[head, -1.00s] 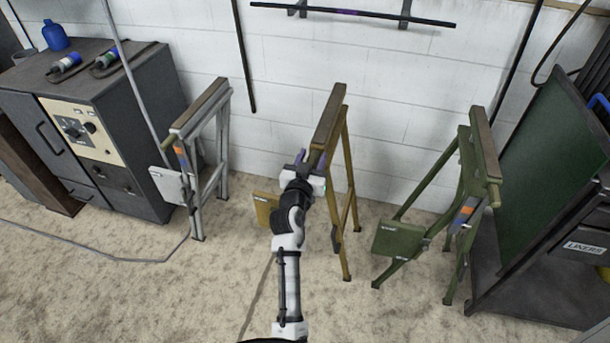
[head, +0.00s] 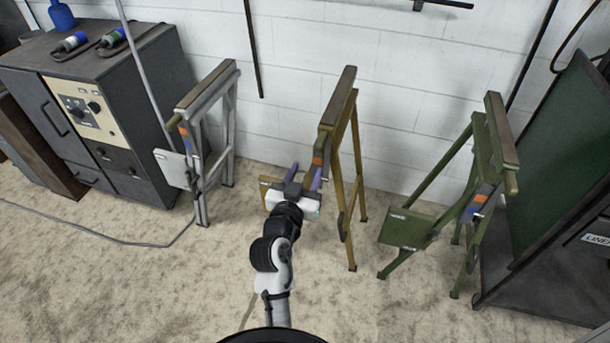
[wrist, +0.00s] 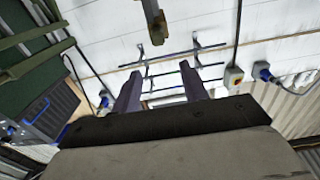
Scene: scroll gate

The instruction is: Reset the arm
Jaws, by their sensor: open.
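My gripper (head: 305,178) is open, with its two purple-grey fingers apart and nothing seen between them. In the head view it is in front of and left of the yellow-brown stand (head: 352,200), over that stand's small plate (head: 266,190), which it partly hides. I cannot tell whether it touches the stand. In the wrist view the fingers (wrist: 160,92) point toward the white wall with its rails, and the end of a brown-yellow beam (wrist: 155,35) hangs at the top.
A grey stand (head: 212,120) is on the left and a green stand (head: 482,150) on the right. A dark cabinet (head: 130,150) stands at far left, a dark green panel (head: 565,150) at far right. The carpet (head: 380,305) in front is clear.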

